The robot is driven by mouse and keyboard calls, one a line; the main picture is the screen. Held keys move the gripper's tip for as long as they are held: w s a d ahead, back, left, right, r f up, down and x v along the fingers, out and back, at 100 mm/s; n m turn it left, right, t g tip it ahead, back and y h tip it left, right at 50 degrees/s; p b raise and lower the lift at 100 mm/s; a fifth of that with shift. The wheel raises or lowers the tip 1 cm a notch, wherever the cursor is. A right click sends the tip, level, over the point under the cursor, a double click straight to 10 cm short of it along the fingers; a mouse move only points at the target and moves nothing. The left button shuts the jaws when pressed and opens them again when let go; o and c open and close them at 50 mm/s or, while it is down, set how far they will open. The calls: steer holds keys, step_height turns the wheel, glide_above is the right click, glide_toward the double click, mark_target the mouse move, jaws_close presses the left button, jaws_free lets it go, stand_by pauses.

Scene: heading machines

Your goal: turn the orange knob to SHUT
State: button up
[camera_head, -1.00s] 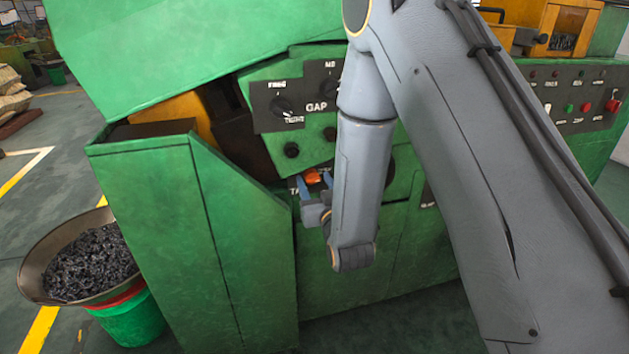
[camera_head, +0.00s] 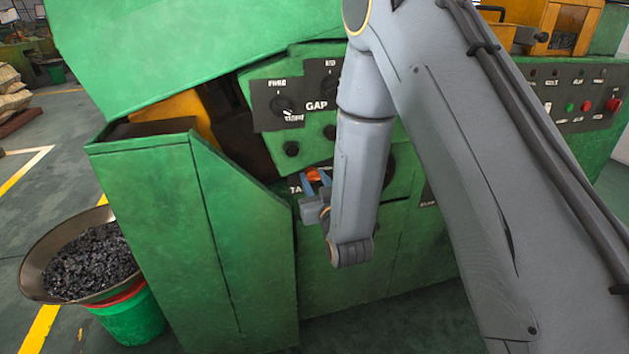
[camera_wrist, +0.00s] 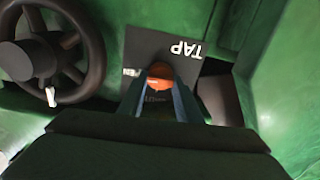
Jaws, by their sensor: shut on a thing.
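The orange knob (camera_head: 313,174) is on a dark plate on the front of the green machine, partly hidden by my gripper and arm. A white mark shows on the knob's face. My gripper (camera_head: 315,182) is shut on the knob, one finger on each side. Small lettering by the knob is partly covered, so I cannot read which position it points to.
A black handwheel (camera_wrist: 45,60) sits beside the TAP plate in the wrist view. Above are the GAP dial panel (camera_head: 290,100) and dark round knobs (camera_head: 291,149). A green guard box (camera_head: 200,240) stands close to the left of my gripper. A scrap-filled pan (camera_head: 85,262) is further left.

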steer(key=n, duration=0.3)
steer(key=shift+n, duration=0.3)
steer(key=n, duration=0.4)
steer(key=shift+a+n+b, duration=0.15)
steer(key=shift+n+b, duration=0.15)
steer(key=shift+b, duration=0.1)
steer(key=n, duration=0.4)
steer(key=shift+f+n, duration=0.15)
steer(key=shift+n, duration=0.15)
steer(key=shift+n+b, duration=0.3)
steer(key=shift+n, duration=1.6)
steer(key=shift+f, duration=0.1)
steer(key=o, duration=1)
steer(key=shift+o, duration=0.2)
steer(key=shift+s, duration=0.1)
